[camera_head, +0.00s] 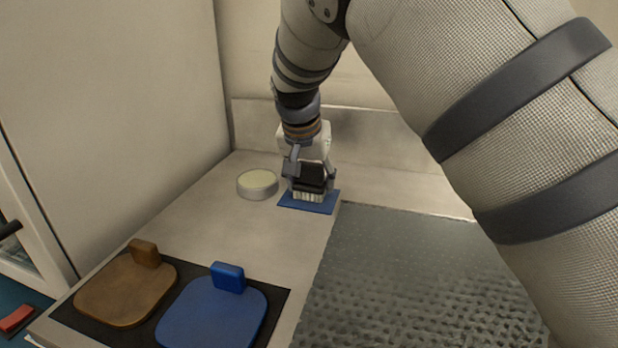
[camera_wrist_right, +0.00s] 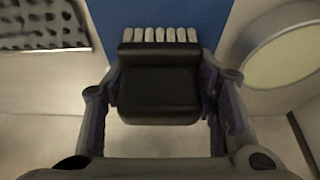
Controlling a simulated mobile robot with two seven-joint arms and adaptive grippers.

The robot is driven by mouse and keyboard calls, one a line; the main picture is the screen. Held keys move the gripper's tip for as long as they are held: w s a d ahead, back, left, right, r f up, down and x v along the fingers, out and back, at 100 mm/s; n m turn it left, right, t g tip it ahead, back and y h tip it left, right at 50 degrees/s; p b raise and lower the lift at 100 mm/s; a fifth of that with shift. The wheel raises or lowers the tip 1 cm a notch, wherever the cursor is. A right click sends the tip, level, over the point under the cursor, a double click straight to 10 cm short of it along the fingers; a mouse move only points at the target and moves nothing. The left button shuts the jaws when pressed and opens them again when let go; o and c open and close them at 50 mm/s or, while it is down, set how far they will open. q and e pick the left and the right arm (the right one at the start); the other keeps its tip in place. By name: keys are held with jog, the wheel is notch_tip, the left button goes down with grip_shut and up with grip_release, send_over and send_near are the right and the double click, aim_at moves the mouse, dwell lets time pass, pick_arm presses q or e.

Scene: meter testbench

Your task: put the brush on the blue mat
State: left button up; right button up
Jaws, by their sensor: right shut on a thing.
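My right gripper (camera_head: 309,178) is shut on the brush, which has a dark body and a row of pale bristles. The brush (camera_head: 307,196) is at the blue mat (camera_head: 325,206), with its bristles pointing down over the mat. In the right wrist view the brush (camera_wrist_right: 159,92) sits between the two fingers (camera_wrist_right: 160,100), and its bristles overlap the blue mat (camera_wrist_right: 200,18). I cannot tell whether the bristles touch the mat. My left gripper is not in view.
A round pale tin (camera_head: 257,185) stands just left of the mat. A dark textured panel (camera_head: 415,275) lies to the right. Brown (camera_head: 125,290) and blue (camera_head: 212,312) paddle-shaped pieces lie on a black mat in front. The counter between is clear.

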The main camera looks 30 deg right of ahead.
jog(key=shift+r, duration=0.1)
jog(key=o, duration=1.2)
jog(key=p+v, duration=0.1)
jog(key=v, duration=1.1)
